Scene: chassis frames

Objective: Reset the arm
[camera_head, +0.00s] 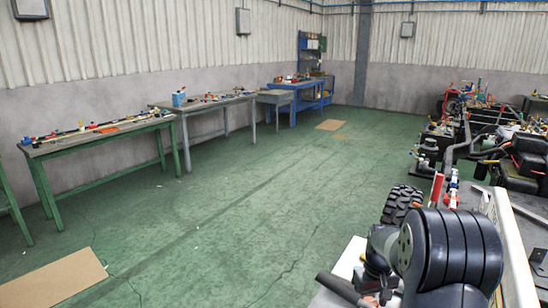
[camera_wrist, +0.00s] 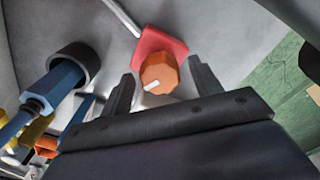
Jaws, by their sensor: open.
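My gripper (camera_wrist: 163,86) shows in the wrist view with its two dark fingers spread apart and nothing clamped between them. An orange knob-like part (camera_wrist: 157,70) with a white mark appears in the gap between the fingertips, in front of a red piece (camera_wrist: 158,42). I cannot tell whether a finger touches it. In the head view my dark, rounded arm link fills the lower right, and the gripper itself cannot be made out there.
In the wrist view, a blue tool with a dark round end (camera_wrist: 73,65) lies left of my gripper. In the head view, a green workbench (camera_head: 105,138) and a grey table (camera_head: 205,104) line the left wall. Vehicle chassis frames (camera_head: 470,130) crowd the right. The green floor (camera_head: 260,200) between is mostly clear.

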